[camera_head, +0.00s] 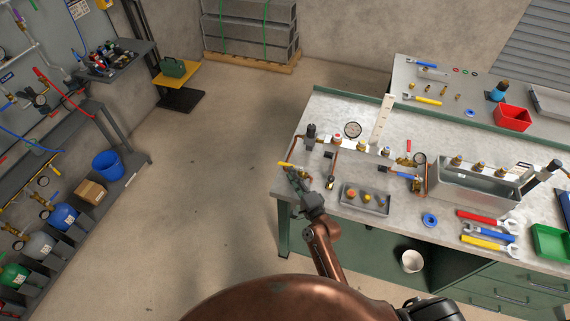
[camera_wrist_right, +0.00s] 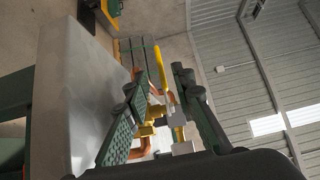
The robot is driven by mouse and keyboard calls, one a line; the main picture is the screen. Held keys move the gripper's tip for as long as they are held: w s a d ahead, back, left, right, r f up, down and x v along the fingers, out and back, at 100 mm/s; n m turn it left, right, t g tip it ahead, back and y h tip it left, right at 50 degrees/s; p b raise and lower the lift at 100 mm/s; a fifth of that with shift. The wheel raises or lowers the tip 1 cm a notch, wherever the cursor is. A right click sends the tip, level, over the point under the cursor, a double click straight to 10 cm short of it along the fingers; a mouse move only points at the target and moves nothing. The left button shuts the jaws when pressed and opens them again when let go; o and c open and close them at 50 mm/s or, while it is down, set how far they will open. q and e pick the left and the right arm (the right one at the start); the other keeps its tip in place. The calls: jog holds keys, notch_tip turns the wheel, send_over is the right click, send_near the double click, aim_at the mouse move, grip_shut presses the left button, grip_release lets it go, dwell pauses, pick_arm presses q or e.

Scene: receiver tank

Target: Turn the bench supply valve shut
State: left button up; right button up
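The bench supply valve has a yellow lever (camera_head: 284,164) at the left end of the workbench (camera_head: 330,115), beside copper pipe. In the right wrist view the yellow lever (camera_wrist_right: 160,68) stands up from a brass body (camera_wrist_right: 146,130), with orange-copper pipe behind. My right gripper (camera_head: 292,172) is at the valve, reaching in from below. In the wrist view its two green-padded fingers (camera_wrist_right: 160,88) are apart, with the lever in the gap between them. I cannot tell whether either finger touches it. My left gripper is not in view.
A grey tray of small fittings (camera_head: 366,206), a blue-handled valve (camera_head: 398,173) and a long metal tank (camera_head: 475,185) are on the bench to the right. Colored wrenches (camera_head: 485,230) lie near its front edge. The floor left of the bench is clear.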

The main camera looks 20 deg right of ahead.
aim_at(286, 164)
jog(key=w, duration=0.3)
jog(key=w+a, duration=0.1)
jog(key=w, duration=0.2)
jog(key=shift+a, duration=0.1)
jog(key=shift+c, duration=0.2)
grip_shut()
dwell(0.4)
